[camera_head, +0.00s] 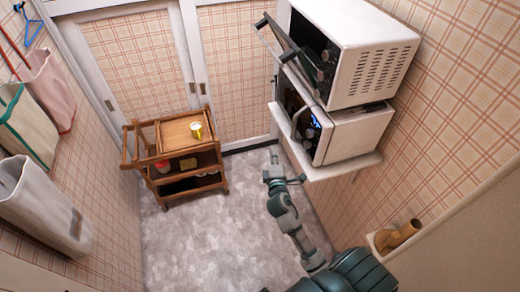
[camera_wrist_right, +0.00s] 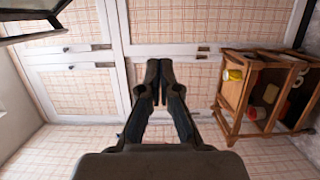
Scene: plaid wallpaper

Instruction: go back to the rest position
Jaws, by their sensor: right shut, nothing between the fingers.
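My right arm reaches up from the lower right in the head view. Its gripper (camera_head: 273,161) is in front of and to the left of the lower microwave, with free space around it. In the right wrist view the two dark fingers of the right gripper (camera_wrist_right: 160,78) are together with nothing held between them. My left gripper is not in the head view.
Two white microwaves (camera_head: 372,64) are stacked on a wall shelf (camera_head: 345,165); the upper one's door is open. A wooden cart (camera_head: 142,160) carries a yellow can (camera_head: 196,131). Bags (camera_head: 40,200) hang on the left wall. The grey floor (camera_head: 225,240) is clear.

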